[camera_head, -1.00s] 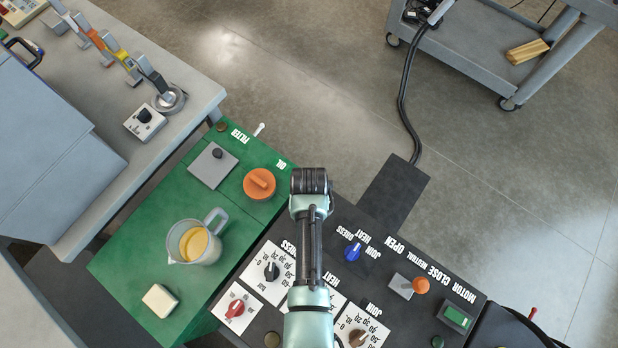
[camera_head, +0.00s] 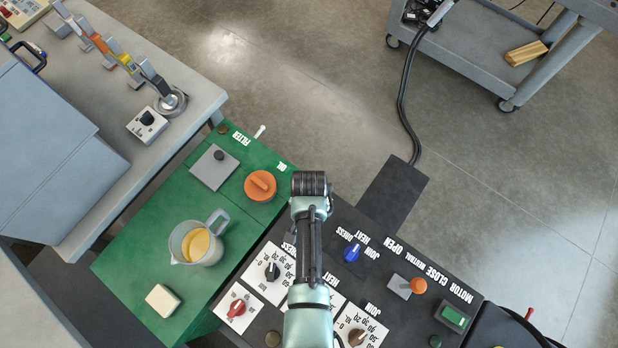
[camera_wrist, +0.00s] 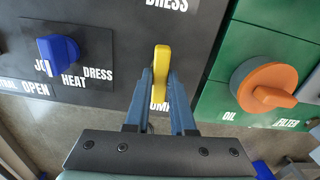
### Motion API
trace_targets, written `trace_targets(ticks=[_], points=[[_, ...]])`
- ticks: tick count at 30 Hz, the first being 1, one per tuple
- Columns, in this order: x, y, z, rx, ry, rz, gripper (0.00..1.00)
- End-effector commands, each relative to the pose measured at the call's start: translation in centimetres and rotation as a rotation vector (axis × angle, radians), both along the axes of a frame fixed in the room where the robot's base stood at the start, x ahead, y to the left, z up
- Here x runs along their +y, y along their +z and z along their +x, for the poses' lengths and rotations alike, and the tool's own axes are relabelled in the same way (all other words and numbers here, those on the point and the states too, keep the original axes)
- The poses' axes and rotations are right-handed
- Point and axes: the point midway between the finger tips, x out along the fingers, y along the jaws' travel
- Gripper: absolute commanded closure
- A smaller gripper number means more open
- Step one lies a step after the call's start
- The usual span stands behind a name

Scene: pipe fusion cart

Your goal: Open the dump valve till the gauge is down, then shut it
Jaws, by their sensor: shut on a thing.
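The yellow dump valve handle (camera_wrist: 161,72) shows in the wrist view, on the dark panel above a partly covered label. My gripper (camera_wrist: 160,90) has its two blue fingers either side of the handle and is shut on it. The handle points nearly straight up and down in that picture. In the head view my arm covers the valve and the gripper. I cannot make out a pressure gauge in either view.
A blue selector knob (camera_wrist: 60,50) is left of the handle, and an orange cap (camera_wrist: 262,90) on the green tank is right. In the head view, a jug (camera_head: 198,243) and a pale block (camera_head: 163,300) stand on the tank. An orange-topped lever (camera_head: 418,286) is at right.

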Motion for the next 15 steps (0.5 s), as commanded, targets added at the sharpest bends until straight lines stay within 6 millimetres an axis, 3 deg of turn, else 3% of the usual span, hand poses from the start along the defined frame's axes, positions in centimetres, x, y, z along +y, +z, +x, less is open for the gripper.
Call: trace_targets(ticks=[9,10,15], points=[[-0.02,0.06,0.11,-0.003,0.0,-0.001,1.0],[-0.02,0.06,0.11,-0.003,0.0,-0.001,0.74],[-0.02,0.04,0.08,-0.002,0.0,0.0,0.47]])
